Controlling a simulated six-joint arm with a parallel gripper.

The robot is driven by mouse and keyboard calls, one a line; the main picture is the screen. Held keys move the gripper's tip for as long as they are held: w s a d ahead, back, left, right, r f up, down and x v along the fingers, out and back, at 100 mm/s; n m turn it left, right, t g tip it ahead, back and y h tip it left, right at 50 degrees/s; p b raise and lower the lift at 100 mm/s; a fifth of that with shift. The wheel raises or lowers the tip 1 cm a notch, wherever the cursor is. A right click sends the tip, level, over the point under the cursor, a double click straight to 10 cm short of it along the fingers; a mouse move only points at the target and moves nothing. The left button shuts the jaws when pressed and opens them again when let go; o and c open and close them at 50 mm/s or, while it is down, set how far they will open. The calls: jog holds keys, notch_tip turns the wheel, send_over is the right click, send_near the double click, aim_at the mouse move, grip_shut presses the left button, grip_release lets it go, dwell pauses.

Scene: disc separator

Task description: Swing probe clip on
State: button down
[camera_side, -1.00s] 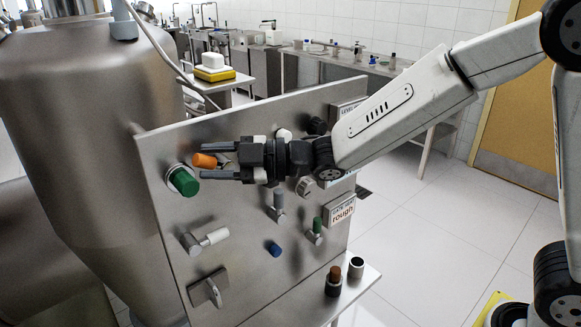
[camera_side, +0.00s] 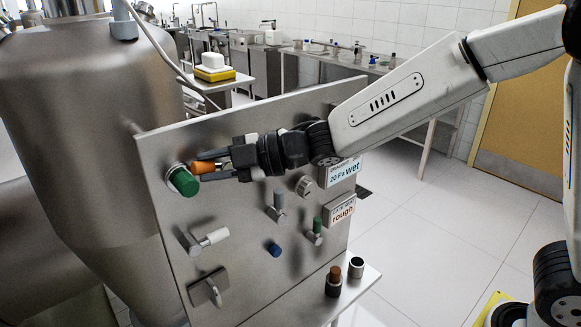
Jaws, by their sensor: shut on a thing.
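A short orange cylinder (camera_side: 203,168), apparently the handle of the probe clip, stands out near the upper left of the steel panel (camera_side: 226,211). My gripper (camera_side: 214,165) comes in from the right with its two dark fingers on either side of the cylinder, shut on it. The orange end shows past the fingertips, just above a green knob (camera_side: 184,182). Whatever joins the cylinder to the panel is hidden.
Around it on the panel are a white-handled lever (camera_side: 215,236), a grey-handled lever (camera_side: 278,199), a green-tipped lever (camera_side: 317,226), a blue button (camera_side: 274,249) and a hasp (camera_side: 214,291). A steel vessel (camera_side: 85,140) stands left. A low shelf (camera_side: 366,292) holds two small cylinders.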

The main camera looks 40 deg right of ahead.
jog(key=shift+a+f+n+g+h, duration=0.15)
jog(key=shift+f+n+g+h, duration=0.1)
jog(key=shift+n+g+h, duration=0.25)
jog(key=c, duration=0.7)
grip_release()
jog(key=shift+c, duration=0.2)
jog(key=shift+s+r, duration=0.1)
jog(key=v, duration=0.7)
jog(key=shift+s+d, duration=0.25)
jog(key=shift+d, duration=0.05)
